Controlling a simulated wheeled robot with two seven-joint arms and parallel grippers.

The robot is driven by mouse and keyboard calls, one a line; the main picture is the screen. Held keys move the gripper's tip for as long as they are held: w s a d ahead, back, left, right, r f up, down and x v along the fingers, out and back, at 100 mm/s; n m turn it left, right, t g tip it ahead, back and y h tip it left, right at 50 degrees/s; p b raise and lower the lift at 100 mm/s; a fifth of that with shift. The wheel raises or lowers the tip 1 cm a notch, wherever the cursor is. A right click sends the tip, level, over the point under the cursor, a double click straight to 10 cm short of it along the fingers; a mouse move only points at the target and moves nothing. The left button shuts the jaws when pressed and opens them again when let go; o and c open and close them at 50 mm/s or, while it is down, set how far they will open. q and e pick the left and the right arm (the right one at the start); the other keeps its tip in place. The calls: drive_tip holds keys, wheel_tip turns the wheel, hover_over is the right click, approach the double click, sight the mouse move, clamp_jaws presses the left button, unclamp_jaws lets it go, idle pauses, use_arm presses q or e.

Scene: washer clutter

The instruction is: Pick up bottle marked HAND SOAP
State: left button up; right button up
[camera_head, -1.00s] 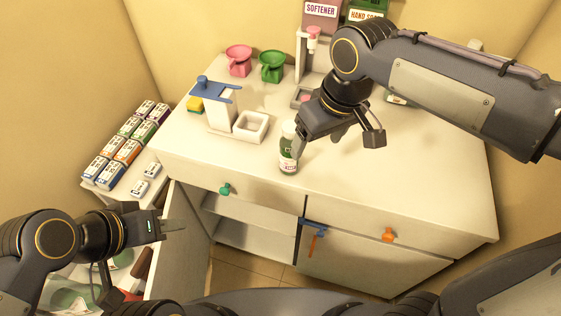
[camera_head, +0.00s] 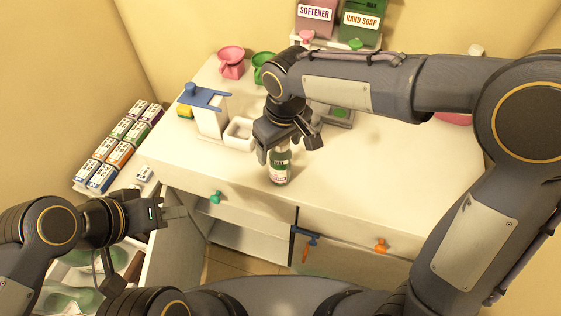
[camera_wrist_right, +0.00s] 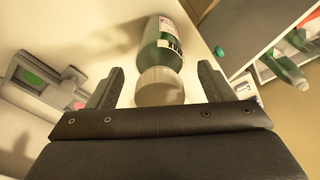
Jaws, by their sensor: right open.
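A green bottle (camera_head: 281,166) with a pale cap and a white-and-red label stands upright near the front edge of the counter (camera_head: 350,180). Its label is too small to read. My right gripper (camera_head: 288,146) is open above it, with its fingers around the bottle's upper part. In the right wrist view, the bottle (camera_wrist_right: 163,52) reaches between the open fingers (camera_wrist_right: 161,75), cap nearest the palm, with gaps at both sides. My left gripper (camera_head: 172,213) is low at the left, away from the bottle; its finger gap is unclear. A dispenser marked HAND SOAP (camera_head: 358,25) stands at the back.
A SOFTENER dispenser (camera_head: 315,18) stands at the back. Several boxes (camera_head: 118,145) are at the left. The counter right of the bottle is clear.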

drive_tip(key=shift+c, duration=0.2)
drive_tip(key=c, duration=1.5)
drive_tip(key=shift+c, duration=0.2)
drive_tip(key=shift+r, duration=0.15)
